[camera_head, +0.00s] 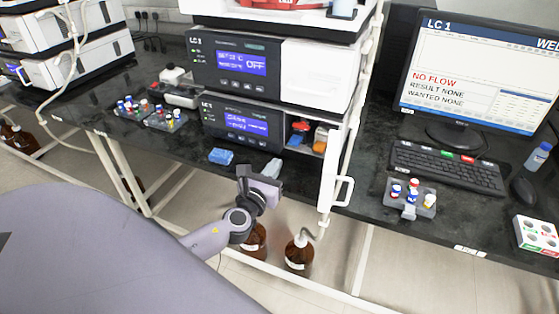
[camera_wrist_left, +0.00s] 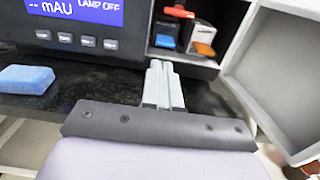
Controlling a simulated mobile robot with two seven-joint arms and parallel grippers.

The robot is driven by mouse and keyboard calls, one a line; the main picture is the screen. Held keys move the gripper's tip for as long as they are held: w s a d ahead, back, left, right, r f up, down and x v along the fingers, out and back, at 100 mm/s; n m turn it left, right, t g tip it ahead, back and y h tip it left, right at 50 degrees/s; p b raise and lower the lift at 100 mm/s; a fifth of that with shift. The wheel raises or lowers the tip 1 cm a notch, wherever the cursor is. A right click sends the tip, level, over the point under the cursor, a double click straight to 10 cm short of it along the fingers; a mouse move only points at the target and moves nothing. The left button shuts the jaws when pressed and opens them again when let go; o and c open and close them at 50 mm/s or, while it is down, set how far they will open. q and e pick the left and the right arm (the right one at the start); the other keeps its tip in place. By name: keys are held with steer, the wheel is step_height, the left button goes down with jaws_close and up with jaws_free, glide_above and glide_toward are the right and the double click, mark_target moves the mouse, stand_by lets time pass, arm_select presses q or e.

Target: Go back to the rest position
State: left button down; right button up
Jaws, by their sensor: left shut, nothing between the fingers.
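My left gripper (camera_head: 272,168) is in front of the bench edge, below the lower LC 1 module (camera_head: 243,121). In the left wrist view its two pale fingers (camera_wrist_left: 162,84) lie together with nothing between them. They point toward the open column compartment (camera_wrist_left: 190,47), and a gap shows between the fingertips and its contents. The compartment holds a blue piece (camera_wrist_left: 166,40), a red-orange piece (camera_wrist_left: 179,12) and an orange piece (camera_wrist_left: 204,49). My right gripper is not in view.
The compartment's white door (camera_head: 332,170) stands open, right of my left gripper. A blue sponge (camera_head: 221,156) lies on the bench edge to its left. Brown bottles (camera_head: 299,252) stand below. A vial rack (camera_head: 410,198) and a keyboard (camera_head: 447,167) are on the right bench.

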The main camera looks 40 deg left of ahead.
arm_select(q)
steer(key=v, duration=0.6)
steer(key=shift+s, duration=0.15)
steer(key=shift+d, duration=0.1)
steer(key=s+d+f+n+g+h+p, duration=0.1)
steer(key=s+d+f+n+g+h, duration=0.2)
steer(key=n, duration=1.2)
steer(key=s+d+f+n+g+h, duration=0.3)
steer(key=s+d+f+n, duration=0.6)
steer(key=n, duration=0.7)
steer(key=s+d+g, duration=0.1)
steer(key=s+d, duration=0.1)
steer(key=s, duration=0.2)
steer(key=shift+s+d+p, duration=0.15)
steer(key=shift+d+p, duration=0.1)
steer(key=shift+p, duration=0.1)
steer(key=shift+a, duration=0.15)
